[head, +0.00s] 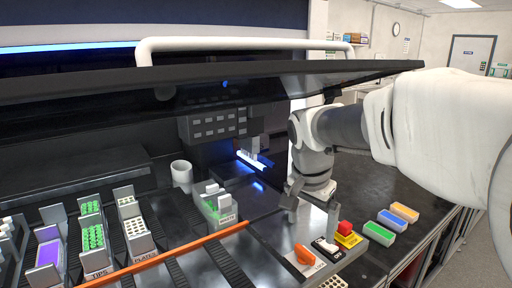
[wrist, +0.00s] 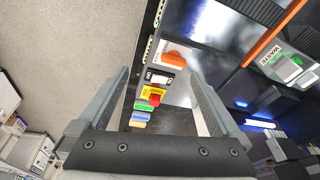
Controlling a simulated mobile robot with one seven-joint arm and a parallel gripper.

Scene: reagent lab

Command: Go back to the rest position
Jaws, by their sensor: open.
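My gripper (head: 312,213) hangs at the end of my white and grey arm, in front of the deck of the dark bench machine in the head view. In the wrist view my gripper (wrist: 160,85) has its two grey fingers wide apart, with nothing held between them. Below and beyond the fingers lie a red button on a yellow base (head: 347,235), a black and white switch (head: 326,246) and an orange knob (head: 305,255). The fingers look clear of these controls, though the exact height is hard to tell.
An orange rail (head: 165,257) runs along the deck, with racks of green tubes (head: 92,235) at left and a waste bin (head: 217,208). Blue, green and orange blocks (head: 392,220) lie right of the controls.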

